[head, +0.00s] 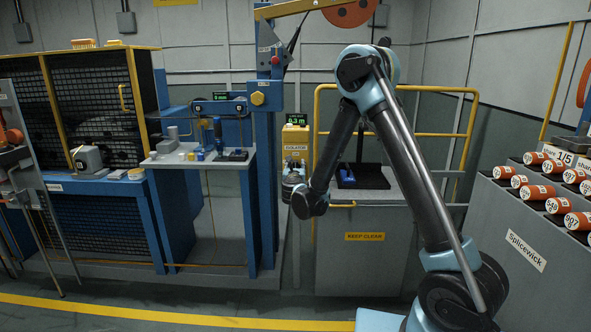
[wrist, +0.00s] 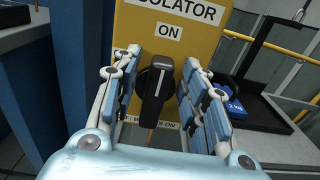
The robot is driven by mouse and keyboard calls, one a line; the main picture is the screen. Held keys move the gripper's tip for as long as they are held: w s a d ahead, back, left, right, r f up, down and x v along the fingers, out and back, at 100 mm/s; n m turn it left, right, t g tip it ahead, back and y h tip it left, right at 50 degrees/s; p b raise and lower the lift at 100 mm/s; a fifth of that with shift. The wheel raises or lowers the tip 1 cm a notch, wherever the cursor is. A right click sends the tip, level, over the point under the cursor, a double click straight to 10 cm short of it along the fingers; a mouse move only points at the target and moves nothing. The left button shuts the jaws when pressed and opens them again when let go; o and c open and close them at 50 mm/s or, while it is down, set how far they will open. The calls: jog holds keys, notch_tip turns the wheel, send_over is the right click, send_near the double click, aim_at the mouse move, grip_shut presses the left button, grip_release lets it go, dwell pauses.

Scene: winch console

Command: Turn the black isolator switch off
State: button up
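The black isolator switch (wrist: 155,88) is a dark rotary handle on a yellow panel (wrist: 210,45) in the wrist view. My gripper (wrist: 158,90) is open, with one finger pad on each side of the handle and a visible gap on both sides. In the head view the yellow isolator box (head: 295,140) stands on the blue post's right side. My arm's end (head: 293,185) is just below it and hides the handle there.
A blue post (wrist: 67,60) rises close on the left of the panel. A grey KEEP CLEAR cabinet (head: 365,260) and yellow rail (head: 395,88) stand to the right. A blue bench with levers (head: 205,160) is on the left.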

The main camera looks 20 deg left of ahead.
grip_shut()
jog(key=shift+a, duration=0.15)
